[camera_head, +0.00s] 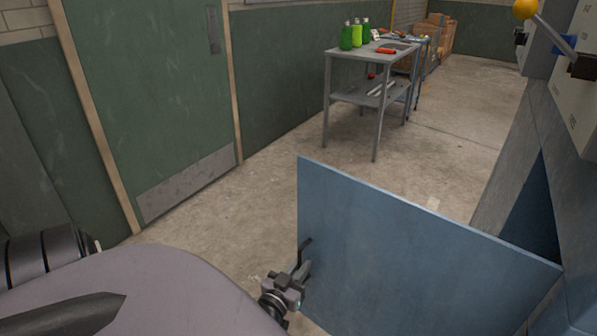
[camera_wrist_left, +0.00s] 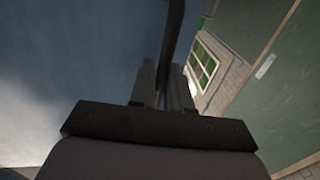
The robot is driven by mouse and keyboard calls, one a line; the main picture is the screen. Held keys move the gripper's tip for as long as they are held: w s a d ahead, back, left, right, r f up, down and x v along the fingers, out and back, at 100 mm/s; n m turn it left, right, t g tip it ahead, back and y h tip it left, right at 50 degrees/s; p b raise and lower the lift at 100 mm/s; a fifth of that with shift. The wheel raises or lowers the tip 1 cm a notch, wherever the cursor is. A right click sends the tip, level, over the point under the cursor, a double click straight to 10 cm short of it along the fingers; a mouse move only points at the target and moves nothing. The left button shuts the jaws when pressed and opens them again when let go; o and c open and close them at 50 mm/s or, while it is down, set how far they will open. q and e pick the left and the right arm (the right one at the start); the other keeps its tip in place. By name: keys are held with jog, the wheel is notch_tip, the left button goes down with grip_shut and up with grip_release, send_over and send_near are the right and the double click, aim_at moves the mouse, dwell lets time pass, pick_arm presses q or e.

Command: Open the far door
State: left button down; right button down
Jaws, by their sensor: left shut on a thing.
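A blue cabinet door (camera_head: 410,245) stands swung out from a blue-grey cabinet (camera_head: 567,170) at the right, with a dark opening (camera_head: 532,215) showing behind it. A black bar handle (camera_head: 305,250) sits near the door's free left edge. My left gripper (camera_head: 301,272) is shut on this handle. In the left wrist view the handle (camera_wrist_left: 174,40) runs down between the fingers (camera_wrist_left: 162,88), beside the blue door face (camera_wrist_left: 70,60). The lower part of the door is cut off by the frame. My right gripper is not in view.
A grey metal table (camera_head: 352,62) with green bottles (camera_head: 356,34) and a red item stands at the back. A closed green room door (camera_head: 160,95) is in the left wall. Cardboard boxes (camera_head: 434,38) are farther back. Concrete floor (camera_head: 225,215) between is clear.

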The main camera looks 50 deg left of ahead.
pick_arm(q)
jog(key=c, duration=1.3)
grip_release()
jog(key=shift+c, duration=0.2)
jog(key=v, duration=0.7)
jog(key=s+d+m+g+h, duration=0.3)
jog(key=d+h, duration=0.1)
jog(key=d, duration=0.6)
jog(key=s+d+f+m+g+h, duration=0.1)
jog(key=s+d+m+g+h, duration=0.2)
jog(key=d, duration=0.7)
jog(key=shift+s+d+f+g+h, duration=0.2)
jog(key=shift+s+f+g+h, duration=0.1)
jog(key=shift+s+h, duration=0.3)
